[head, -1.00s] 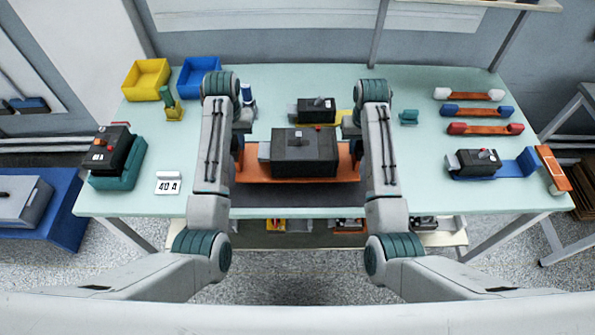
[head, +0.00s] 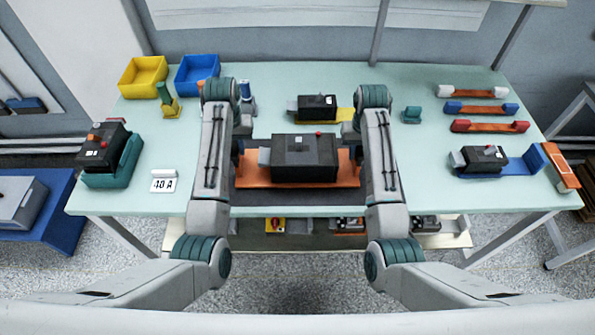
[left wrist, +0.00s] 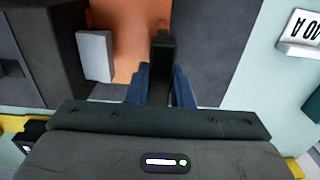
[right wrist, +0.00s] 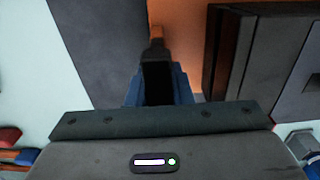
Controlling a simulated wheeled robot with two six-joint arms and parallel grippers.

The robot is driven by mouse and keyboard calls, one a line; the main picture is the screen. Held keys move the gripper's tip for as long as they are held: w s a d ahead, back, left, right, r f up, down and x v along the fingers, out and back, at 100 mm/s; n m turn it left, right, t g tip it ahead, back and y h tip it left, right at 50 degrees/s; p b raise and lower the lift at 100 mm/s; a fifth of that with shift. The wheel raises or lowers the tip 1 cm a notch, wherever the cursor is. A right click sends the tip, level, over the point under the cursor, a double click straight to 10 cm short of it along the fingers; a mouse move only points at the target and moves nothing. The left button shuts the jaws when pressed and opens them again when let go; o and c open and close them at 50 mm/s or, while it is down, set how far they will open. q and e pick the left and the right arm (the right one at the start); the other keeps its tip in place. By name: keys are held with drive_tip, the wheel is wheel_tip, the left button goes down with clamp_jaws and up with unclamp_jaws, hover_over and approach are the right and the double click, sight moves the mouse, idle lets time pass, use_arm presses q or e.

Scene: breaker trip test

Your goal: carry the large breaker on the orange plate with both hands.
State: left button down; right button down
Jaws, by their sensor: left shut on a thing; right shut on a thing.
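The large breaker (head: 303,158) is a dark grey box with a red button on top. It sits on the orange plate (head: 252,181), over a dark grey mat (head: 300,197) near the table's front edge. My left gripper (left wrist: 160,75) is shut on a dark upright handle at the plate's left end. My right gripper (right wrist: 155,75) is shut on a similar dark handle at the right end. In the head view my wrists hide both fingertips. I cannot tell whether the plate touches the mat.
A small breaker (head: 316,107) on a yellow plate stands behind. A breaker in a teal holder (head: 115,170) and a 40 A card (head: 163,184) are at left, another breaker on a blue plate (head: 520,170) at right. Yellow (head: 143,77) and blue (head: 197,73) bins stand back left.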

use_arm(q)
drive_tip(key=shift+f, duration=0.25)
use_arm(e)
drive_tip(key=shift+f, duration=0.2)
use_arm(q)
drive_tip(key=c, duration=1.7)
unclamp_jaws()
drive_tip(key=shift+f+b, duration=0.2)
drive_tip(key=shift+b, duration=0.1)
use_arm(e)
drive_tip(key=c, duration=1.7)
unclamp_jaws()
drive_tip(key=shift+f, duration=0.25)
use_arm(q)
drive_tip(key=o, duration=0.4)
drive_tip(key=shift+r, duration=0.1)
use_arm(e)
drive_tip(key=o, duration=0.4)
drive_tip(key=shift+r, duration=0.15)
use_arm(q)
drive_tip(key=shift+s, duration=0.1)
use_arm(e)
drive_tip(key=shift+s, duration=0.1)
use_arm(q)
drive_tip(key=shift+r, duration=0.15)
use_arm(e)
drive_tip(key=shift+r, duration=0.1)
drive_tip(key=shift+r, duration=0.1)
